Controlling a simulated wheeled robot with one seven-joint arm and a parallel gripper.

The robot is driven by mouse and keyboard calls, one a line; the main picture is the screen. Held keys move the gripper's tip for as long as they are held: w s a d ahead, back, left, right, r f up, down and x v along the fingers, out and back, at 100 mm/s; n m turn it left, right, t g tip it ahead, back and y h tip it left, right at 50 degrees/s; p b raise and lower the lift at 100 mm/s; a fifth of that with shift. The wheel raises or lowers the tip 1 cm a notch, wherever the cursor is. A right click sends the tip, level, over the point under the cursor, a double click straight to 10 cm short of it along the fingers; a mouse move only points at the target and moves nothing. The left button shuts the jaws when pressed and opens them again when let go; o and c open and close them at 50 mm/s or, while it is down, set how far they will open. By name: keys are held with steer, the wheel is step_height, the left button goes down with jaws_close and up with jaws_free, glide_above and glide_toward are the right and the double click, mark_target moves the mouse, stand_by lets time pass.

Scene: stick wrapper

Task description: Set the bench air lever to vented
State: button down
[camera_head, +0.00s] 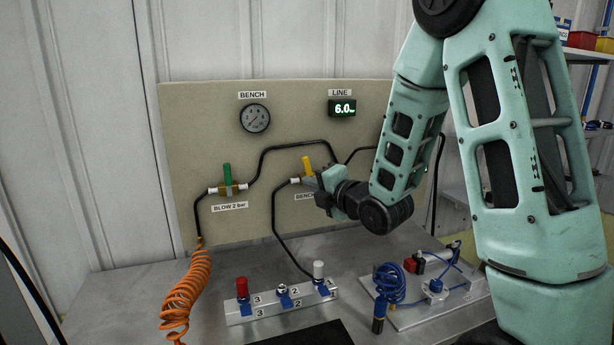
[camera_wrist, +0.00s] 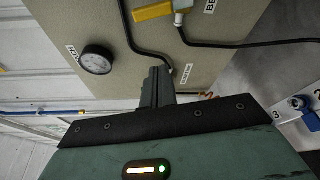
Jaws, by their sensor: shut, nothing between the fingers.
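The yellow bench lever (camera_head: 307,166) stands nearly upright on its valve on the beige panel, above a label that begins "BENCH" and is partly hidden by my gripper. The lever also shows at the top of the wrist view (camera_wrist: 153,12), beside a white fitting. My gripper (camera_head: 311,184) is at the panel just below and right of the lever in the head view. Its fingers (camera_wrist: 157,84) are shut and empty in the wrist view, apart from the lever there. The round BENCH gauge (camera_head: 255,118) is at upper left; its reading is too small to tell.
A green lever (camera_head: 227,174) labelled BLOW 2 bar is to the left, above an orange coiled hose (camera_head: 185,297). The LINE display (camera_head: 343,109) reads 6.0. A numbered manifold (camera_head: 281,303) and a plate with blue tubing (camera_head: 425,310) occupy the bench. Black hoses cross the panel.

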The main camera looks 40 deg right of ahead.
mark_target(305, 166)
steer(key=w+d+p, duration=0.3)
steer(key=w+p, duration=0.3)
steer(key=w, duration=0.1)
steer(key=shift+w+r, duration=0.15)
steer(key=shift+w, duration=0.25)
steer(key=shift+d+b, duration=0.15)
steer(key=shift+b, duration=0.25)
steer(key=b, duration=0.2)
steer(key=d+m+b, duration=0.1)
steer(key=b, duration=0.1)
steer(key=m+b, duration=0.1)
steer(key=b, duration=0.1)
steer(key=shift+s+d+r+t+b, duration=0.2)
steer(key=shift+s+r+t+b, duration=0.1)
steer(key=shift+t+b, duration=0.1)
steer(key=shift+w, duration=0.1)
